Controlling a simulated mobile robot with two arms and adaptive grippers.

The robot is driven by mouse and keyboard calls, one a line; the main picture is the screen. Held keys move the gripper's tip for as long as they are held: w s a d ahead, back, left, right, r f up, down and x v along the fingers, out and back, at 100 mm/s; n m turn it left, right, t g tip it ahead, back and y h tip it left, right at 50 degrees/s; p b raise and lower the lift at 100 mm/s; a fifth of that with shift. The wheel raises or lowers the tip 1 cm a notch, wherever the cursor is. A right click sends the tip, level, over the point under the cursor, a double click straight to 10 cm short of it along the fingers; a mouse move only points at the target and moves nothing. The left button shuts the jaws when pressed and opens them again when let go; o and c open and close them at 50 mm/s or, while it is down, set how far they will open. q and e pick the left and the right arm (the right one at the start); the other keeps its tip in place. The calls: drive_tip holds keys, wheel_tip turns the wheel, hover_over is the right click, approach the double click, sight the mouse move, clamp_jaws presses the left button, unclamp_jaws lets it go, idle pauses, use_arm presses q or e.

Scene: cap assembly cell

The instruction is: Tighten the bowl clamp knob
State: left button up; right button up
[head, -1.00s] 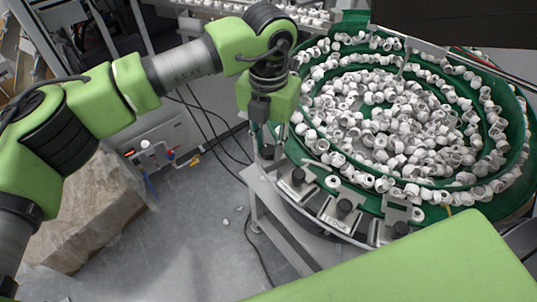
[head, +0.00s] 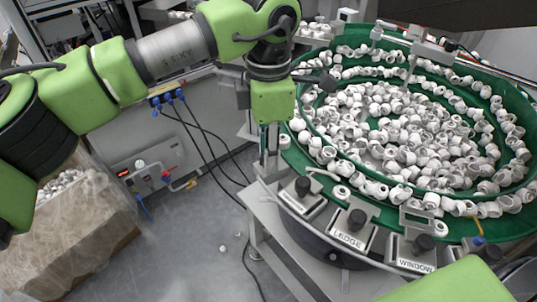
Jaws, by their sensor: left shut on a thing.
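My left gripper (head: 268,143) points straight down at the left rim of the green bowl (head: 300,160). Its fingers are shut at the top of a metal clamp post beside the rim. The bowl clamp knob is hidden between the fingers and cannot be made out. The bowl holds many white caps (head: 400,125), heaped in the middle and lined along its spiral track. My right gripper is not in view.
Black knobs (head: 303,186) stand on metal blocks along the front rim, with labels reading EDGE (head: 349,241) and WINDOW (head: 415,266). A grey table (head: 262,210) supports the bowl. A cardboard box (head: 85,225) stands lower left. Cables hang behind the gripper.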

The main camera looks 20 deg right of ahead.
use_arm(q)
drive_tip(key=m, duration=0.5)
drive_tip(key=shift+r+m+b, duration=0.1)
drive_tip(key=shift+m+b, duration=0.2)
drive_tip(key=shift+m, duration=0.1)
idle(0.3)
drive_tip(key=o, duration=1.1)
wheel_tip(320, 180, up, 12)
